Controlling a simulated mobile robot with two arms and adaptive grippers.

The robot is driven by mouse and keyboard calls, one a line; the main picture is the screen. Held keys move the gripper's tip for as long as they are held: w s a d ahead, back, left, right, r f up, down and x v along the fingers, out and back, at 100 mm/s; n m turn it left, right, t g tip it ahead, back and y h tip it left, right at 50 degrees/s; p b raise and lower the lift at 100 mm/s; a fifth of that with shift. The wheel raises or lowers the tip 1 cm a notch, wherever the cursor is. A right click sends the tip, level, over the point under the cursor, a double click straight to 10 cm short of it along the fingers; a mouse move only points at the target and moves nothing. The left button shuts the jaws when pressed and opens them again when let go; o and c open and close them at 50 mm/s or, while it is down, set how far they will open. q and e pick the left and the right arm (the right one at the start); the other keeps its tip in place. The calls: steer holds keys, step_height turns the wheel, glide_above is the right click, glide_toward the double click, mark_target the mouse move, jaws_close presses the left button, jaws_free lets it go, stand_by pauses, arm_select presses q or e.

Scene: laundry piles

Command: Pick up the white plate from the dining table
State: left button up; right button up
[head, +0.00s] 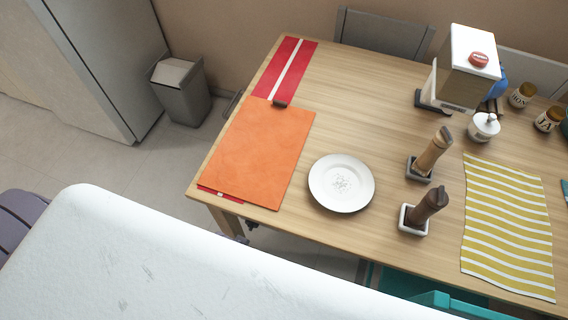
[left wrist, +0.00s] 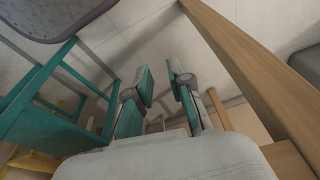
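The white plate (head: 341,184) lies flat on the wooden dining table (head: 385,100), near its front edge, with a faint dark pattern in its middle. It lies just right of an orange board. My left gripper (left wrist: 160,85) shows in the left wrist view, its two fingers apart with nothing between them. It is beside a wooden table edge (left wrist: 235,50), and the plate is not visible in that view. Neither gripper shows in the head view.
The orange board (head: 262,150) lies over a red runner (head: 285,68). Two mills (head: 432,152) (head: 427,205) stand right of the plate, near a yellow striped cloth (head: 508,228). A teal chair (head: 440,302) is at the front edge; a teal-framed chair (left wrist: 45,100) stands left of my left gripper.

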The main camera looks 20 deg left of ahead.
arm_select(q)
steer(key=w+d+r+t+h+p, duration=0.1)
steer(key=w+r+p, duration=0.1)
steer(key=r, duration=1.2)
steer(key=w+d+r+t+p, duration=0.1)
steer(key=w+d+r, duration=0.1)
steer(key=r, duration=1.2)
steer(key=w+d+r+n+h, duration=0.3)
steer(key=w+d+n+h, duration=0.1)
steer(key=w+n, duration=0.5)
steer(key=shift+w+d+n+g, duration=0.3)
steer(key=shift+d+n, duration=0.1)
steer(key=shift+d, duration=0.1)
steer(key=shift+p, duration=0.3)
